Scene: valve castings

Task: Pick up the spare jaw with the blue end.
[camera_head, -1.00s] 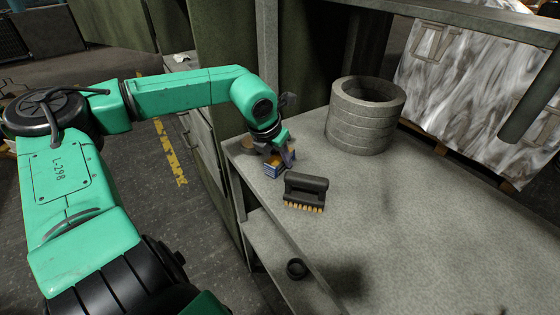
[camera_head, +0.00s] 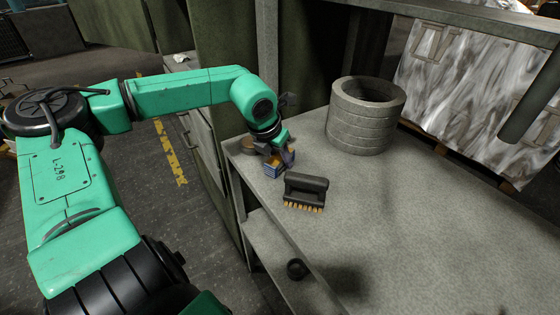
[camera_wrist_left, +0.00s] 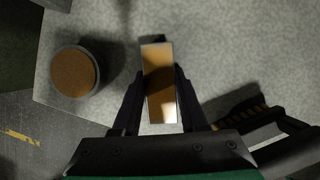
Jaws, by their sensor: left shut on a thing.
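A small oblong block (camera_head: 279,169) with an orange-brown top and a blue, pale-striped side is at the left end of the grey bench. It is the only thing with blue that I see; I cannot make out for certain that it is the spare jaw. My left gripper (camera_head: 283,157) is shut on it from above. In the left wrist view the block (camera_wrist_left: 159,88) lies between the two dark fingers (camera_wrist_left: 157,75), its top brown with a pale edge. Its underside is hidden, and I cannot tell whether it touches the bench. My right gripper is not in view.
A dark brush (camera_head: 305,190) with tan bristles lies close in front. A round brown-topped tin (camera_wrist_left: 75,72) stands left of the block. A stack of grey rings (camera_head: 365,118) stands behind. A black ring (camera_head: 297,269) sits on the lower shelf. The bench's right side is clear.

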